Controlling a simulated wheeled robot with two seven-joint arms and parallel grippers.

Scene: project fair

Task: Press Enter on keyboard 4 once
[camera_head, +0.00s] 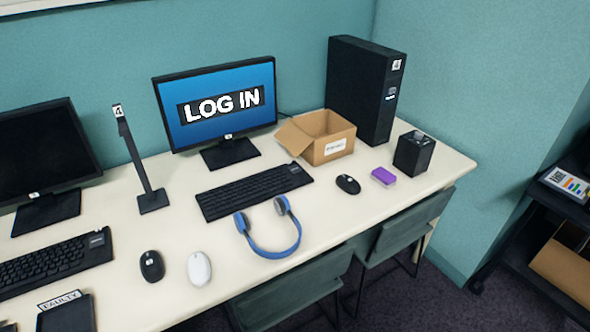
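A black keyboard (254,191) lies in the middle of the white desk, in front of a monitor (216,107) whose blue screen reads "LOG IN". A stand with a "4" label (118,111) rises to the left of this monitor. The black computer tower (362,88) at the back right also carries a label that looks like "4". The Enter key is too small to make out. A second black keyboard (52,262) lies at the far left, in front of a dark monitor (42,152). Neither of my grippers is in view.
Blue headphones (270,250) lie just in front of the middle keyboard. Two mice (152,266) (199,269) lie left. Chairs (292,292) stand at the desk's front.

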